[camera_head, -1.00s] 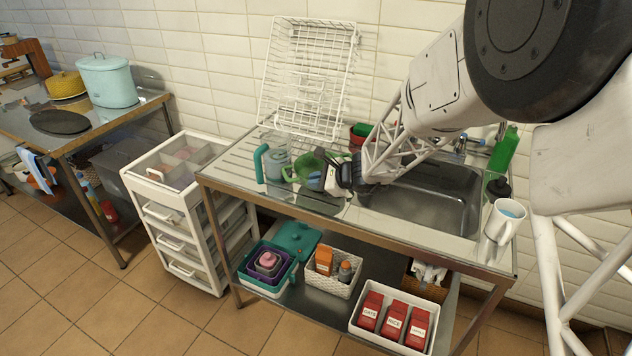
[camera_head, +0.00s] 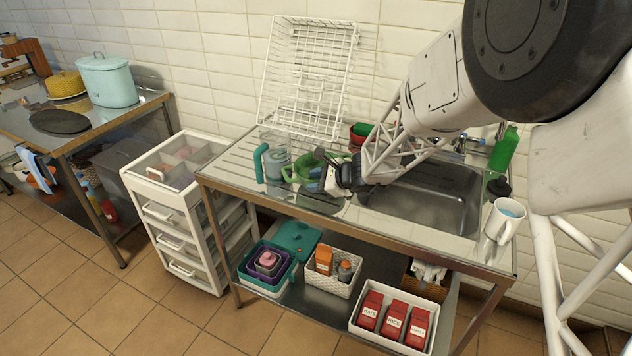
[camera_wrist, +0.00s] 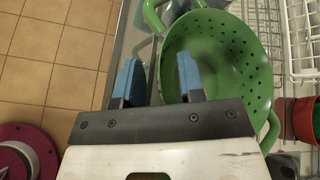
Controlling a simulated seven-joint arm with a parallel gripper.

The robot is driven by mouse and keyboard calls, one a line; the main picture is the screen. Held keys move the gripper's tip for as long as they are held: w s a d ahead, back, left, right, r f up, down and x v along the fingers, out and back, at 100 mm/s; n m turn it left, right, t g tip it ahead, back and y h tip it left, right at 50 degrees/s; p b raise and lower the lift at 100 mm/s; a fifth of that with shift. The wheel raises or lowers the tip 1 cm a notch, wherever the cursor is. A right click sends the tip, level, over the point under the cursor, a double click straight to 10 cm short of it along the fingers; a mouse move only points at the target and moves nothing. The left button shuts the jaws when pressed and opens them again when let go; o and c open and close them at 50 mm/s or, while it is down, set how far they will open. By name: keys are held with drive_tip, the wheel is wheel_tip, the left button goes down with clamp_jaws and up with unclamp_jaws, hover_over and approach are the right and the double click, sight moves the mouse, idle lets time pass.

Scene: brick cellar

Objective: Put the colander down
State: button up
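The green colander (camera_head: 303,168) stands on the left part of the metal sink counter, beside a clear jug with a teal handle (camera_head: 261,163). The wrist view shows its perforated bowl (camera_wrist: 225,50) and parts of its two handles. My gripper (camera_head: 319,170) is at the colander's right side in the head view. In the wrist view my gripper (camera_wrist: 160,80) has its blue-tipped fingers apart, with a clear gap between them. The right finger overlaps the bowl and the left finger is outside its rim. My fingers and palm hide part of the near rim.
A white wire rack (camera_head: 305,80) leans on the wall behind. A red bowl (camera_head: 359,135) with a green item stands behind the gripper. The sink basin (camera_head: 430,200) is to the right, with a white mug (camera_head: 504,221) at the counter's right end. The counter's front edge is close.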

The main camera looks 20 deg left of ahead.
drive_tip(key=v, duration=1.2)
idle(0.8)
drive_tip(key=s+d+r+n+h, duration=0.25)
drive_tip(key=s+d+r, duration=0.3)
drive_tip(key=d, duration=0.45)
drive_tip(key=s+d+r+n+h, duration=0.2)
drive_tip(key=s+d+r+n, duration=0.25)
drive_tip(key=s+d, duration=0.4)
drive_tip(key=s+d+r+n+t+h, duration=0.2)
drive_tip(key=s+d+n+h, duration=0.3)
drive_tip(key=s+d, duration=1.4)
drive_tip(key=d+r+h, duration=0.1)
drive_tip(key=d+h, duration=0.2)
drive_tip(key=d, duration=0.1)
drive_tip(key=shift+s+d, duration=0.35)
drive_tip(key=shift+s, duration=0.05)
drive_tip(key=shift+c, duration=0.5)
drive_tip(key=shift+c, duration=0.5)
